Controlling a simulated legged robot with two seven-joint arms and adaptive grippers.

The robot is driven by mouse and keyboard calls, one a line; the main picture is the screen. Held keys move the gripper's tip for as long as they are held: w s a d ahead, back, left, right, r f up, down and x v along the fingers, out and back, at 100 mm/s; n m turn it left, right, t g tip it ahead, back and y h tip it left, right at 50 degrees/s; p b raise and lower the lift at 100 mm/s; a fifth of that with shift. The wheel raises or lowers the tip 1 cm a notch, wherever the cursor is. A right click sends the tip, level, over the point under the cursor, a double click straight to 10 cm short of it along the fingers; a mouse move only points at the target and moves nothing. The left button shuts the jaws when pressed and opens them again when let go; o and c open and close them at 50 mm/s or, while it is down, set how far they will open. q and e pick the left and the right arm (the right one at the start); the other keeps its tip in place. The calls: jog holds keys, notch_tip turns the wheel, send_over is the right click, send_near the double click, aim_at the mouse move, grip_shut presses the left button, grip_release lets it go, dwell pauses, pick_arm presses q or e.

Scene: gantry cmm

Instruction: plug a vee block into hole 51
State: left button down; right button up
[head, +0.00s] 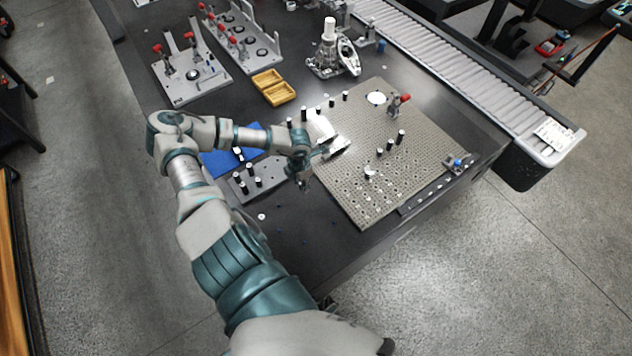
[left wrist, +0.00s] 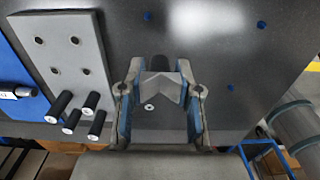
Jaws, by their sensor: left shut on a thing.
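My left gripper (head: 304,184) is over the dark table, just left of the perforated plate's near-left edge. In the left wrist view the left gripper (left wrist: 160,100) is shut on a grey vee block (left wrist: 160,88), with its notched face between the blue-lined fingers. A dark round part shows just behind the block. The perforated grey fixture plate (head: 400,160) lies on the table to the right of the gripper. Its hole labels are too small to read, so hole 51 cannot be picked out. My right gripper is not in view.
Several black pegs (head: 249,167) stand on a grey rack plate (head: 268,170) beside a blue mat (head: 213,163). More black pegs (head: 401,137) and a red-handled clamp (head: 399,103) stand on the fixture plate. A yellow open case (head: 281,95) lies behind. The near table strip is mostly clear.

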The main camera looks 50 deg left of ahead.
pick_arm(q)
jog(key=shift+w+r+p, duration=0.1)
jog(key=shift+r+p, duration=0.1)
jog(key=shift+p, duration=0.15)
jog(key=w+d+r+p, duration=0.1)
jog(key=w+d+p, duration=0.6)
jog(key=p, duration=0.1)
notch_tip(320, 180, up, 2)
jog(key=p, duration=0.5)
send_over(363, 215)
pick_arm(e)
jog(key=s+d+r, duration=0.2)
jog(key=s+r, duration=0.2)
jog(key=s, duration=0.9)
pick_arm(q)
jog(key=shift+w+a+f+b, duration=0.15)
jog(key=shift+f+b, duration=0.95)
jog(key=shift+f, duration=0.3)
jog(key=shift+w+a+f+b, duration=0.15)
jog(key=shift+f+b, duration=0.9)
jog(key=shift+f, duration=0.35)
jog(key=shift+f+b, duration=0.45)
jog(key=shift+f, duration=0.15)
jog(key=shift+a, duration=0.15)
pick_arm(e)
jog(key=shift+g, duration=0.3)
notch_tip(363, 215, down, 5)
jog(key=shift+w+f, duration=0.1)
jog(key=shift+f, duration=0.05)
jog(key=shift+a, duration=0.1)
